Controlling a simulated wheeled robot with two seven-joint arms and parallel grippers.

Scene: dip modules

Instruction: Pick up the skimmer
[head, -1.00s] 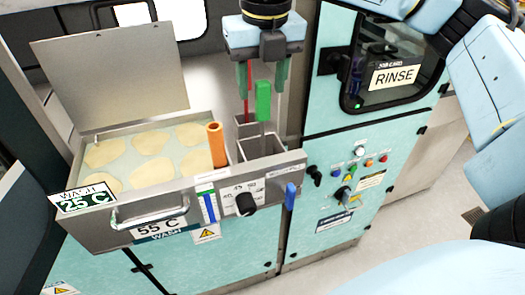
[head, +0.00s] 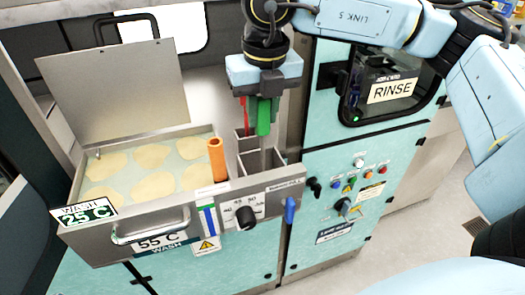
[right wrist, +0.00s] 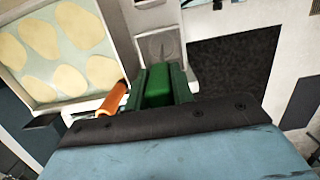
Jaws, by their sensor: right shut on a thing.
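A green-handled tool (head: 263,119) stands upright with its metal shaft down in a slotted metal holder (head: 243,143) at the tank's right end. My right gripper (head: 262,107) comes down from above and is shut on the green handle, which also shows between the fingers in the right wrist view (right wrist: 158,86). A red handle stands just behind, mostly hidden by the gripper. An orange handle (head: 216,160) stands at the tank's right edge. I cannot tell from its handle which tool is the skimmer; their lower ends are hidden. My left gripper is not in view.
The wash tank (head: 76,176) holds several pale round pieces in liquid, and its lid (head: 115,95) is raised. A front panel with a bar handle (head: 150,228), knob (head: 245,216) and blue lever (head: 290,210) lies nearer. The rinse cabinet (head: 390,85) stands right of the holder.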

